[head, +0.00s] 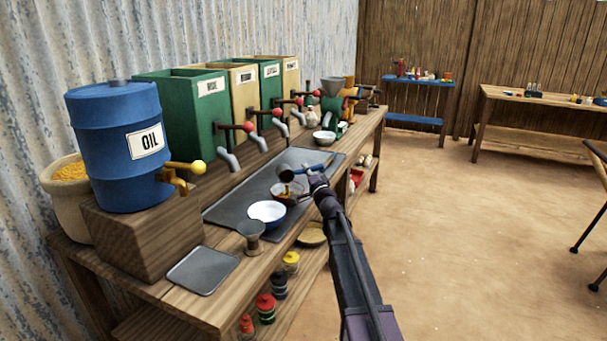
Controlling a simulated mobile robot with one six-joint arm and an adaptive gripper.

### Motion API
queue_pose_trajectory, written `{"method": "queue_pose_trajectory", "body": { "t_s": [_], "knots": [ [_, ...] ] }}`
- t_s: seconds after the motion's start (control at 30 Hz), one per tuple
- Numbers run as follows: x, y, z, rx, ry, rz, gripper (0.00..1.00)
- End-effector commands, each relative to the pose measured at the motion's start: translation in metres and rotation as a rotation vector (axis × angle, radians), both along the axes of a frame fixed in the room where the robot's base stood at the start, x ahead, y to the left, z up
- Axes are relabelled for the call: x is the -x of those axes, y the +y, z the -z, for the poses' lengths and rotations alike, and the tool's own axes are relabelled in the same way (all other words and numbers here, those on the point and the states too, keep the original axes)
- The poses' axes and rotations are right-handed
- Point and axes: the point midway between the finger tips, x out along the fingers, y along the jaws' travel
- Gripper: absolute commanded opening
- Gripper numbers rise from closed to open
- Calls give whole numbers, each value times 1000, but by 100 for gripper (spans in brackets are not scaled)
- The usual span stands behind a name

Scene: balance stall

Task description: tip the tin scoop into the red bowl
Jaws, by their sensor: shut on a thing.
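My gripper (316,174) is at the end of my dark arm, over the grey metal tray on the bench. It is shut on the handle of the tin scoop (287,175), whose dark cup is to the left of the gripper. The scoop is just above a bowl with a dark reddish outside (296,200), which I take for the red bowl. Something yellow-brown shows between the scoop and the bowl's inside; whether it is falling or lying there I cannot tell. The scoop's contents and its exact tilt are too small to make out.
A white bowl with a blue rim (267,212) stands close in front, beside a grey funnel-like cup (251,238). A small white bowl (324,137) is farther back. A blue oil drum (115,145) and labelled bins with taps line the wall. Open floor lies right.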

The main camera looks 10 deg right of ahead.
Motion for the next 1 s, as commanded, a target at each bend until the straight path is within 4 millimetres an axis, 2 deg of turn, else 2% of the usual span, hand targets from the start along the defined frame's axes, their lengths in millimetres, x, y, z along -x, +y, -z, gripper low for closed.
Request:
{"method": "queue_pose_trajectory", "body": {
  "t_s": [1.0],
  "knots": [
    [12, -2, 4, -31, -190, 0, 0]
  ]
}}
